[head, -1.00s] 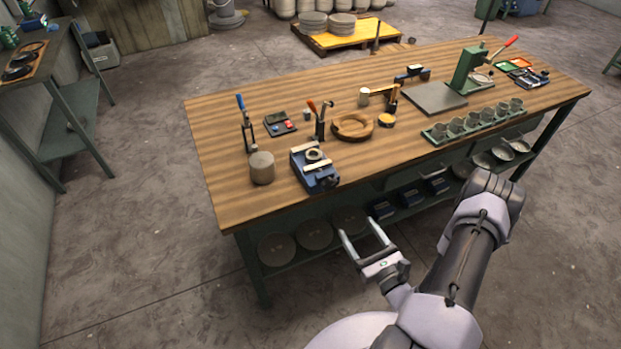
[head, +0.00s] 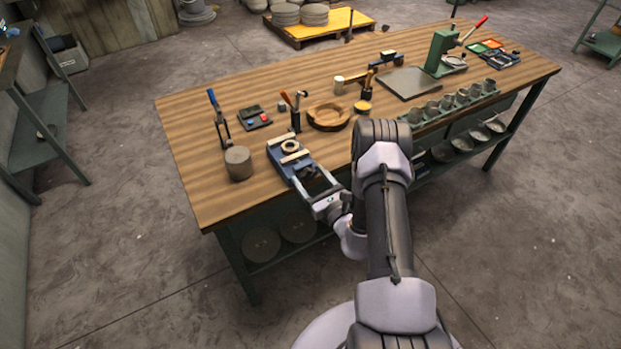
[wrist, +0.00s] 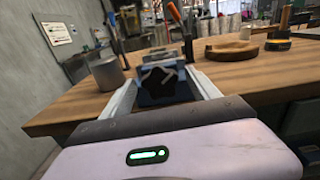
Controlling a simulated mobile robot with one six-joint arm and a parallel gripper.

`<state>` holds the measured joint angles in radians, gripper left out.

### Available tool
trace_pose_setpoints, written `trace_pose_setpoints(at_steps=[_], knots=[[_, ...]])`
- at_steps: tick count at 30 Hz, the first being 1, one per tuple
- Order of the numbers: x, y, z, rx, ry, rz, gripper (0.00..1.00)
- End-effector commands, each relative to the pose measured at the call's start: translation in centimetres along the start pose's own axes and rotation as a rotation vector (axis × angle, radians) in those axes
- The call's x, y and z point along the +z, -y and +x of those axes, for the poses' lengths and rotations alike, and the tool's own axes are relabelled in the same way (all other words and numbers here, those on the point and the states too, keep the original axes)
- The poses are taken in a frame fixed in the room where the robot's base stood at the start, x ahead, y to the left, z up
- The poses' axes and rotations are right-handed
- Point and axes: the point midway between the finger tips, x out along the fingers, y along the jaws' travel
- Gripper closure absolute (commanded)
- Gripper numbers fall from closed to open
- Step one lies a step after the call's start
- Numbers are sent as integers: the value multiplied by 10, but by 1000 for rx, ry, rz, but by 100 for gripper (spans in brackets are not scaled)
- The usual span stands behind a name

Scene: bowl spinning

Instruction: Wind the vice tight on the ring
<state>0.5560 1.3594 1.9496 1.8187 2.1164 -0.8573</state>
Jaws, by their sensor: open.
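The blue vice (head: 287,160) stands near the front edge of the bench, with pale jaws on top. The ring (head: 290,147) sits between or on those jaws; I cannot tell whether they touch it. In the wrist view the vice (wrist: 162,62) is straight ahead, its dark star-shaped handle (wrist: 158,83) facing me. My gripper (head: 318,184) is open and points at the handle end of the vice. In the wrist view its two fingers (wrist: 163,92) lie left and right of the handle. The head view hides most of the handle behind the fingers.
A grey cylinder (head: 238,162) stands left of the vice. Behind are a blue-handled tool (head: 218,115), a small dark tray (head: 254,118) and an orange-handled tool (head: 294,110). A round wooden piece (head: 329,115) lies to the right. The bench's front left (head: 215,205) is clear.

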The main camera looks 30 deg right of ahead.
Motion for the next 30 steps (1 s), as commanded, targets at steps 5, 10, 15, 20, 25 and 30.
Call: trace_pose_setpoints(at_steps=[5,10,15,20,25,30], knots=[[0,0,0,0,0,0,51],[0,0,0,0,-1,0,85],[0,0,-1,0,-1,5,92],[-1,0,-1,0,-1,42,92],[-1,0,-1,0,-1,138,92],[-1,0,-1,0,-2,285,92]])
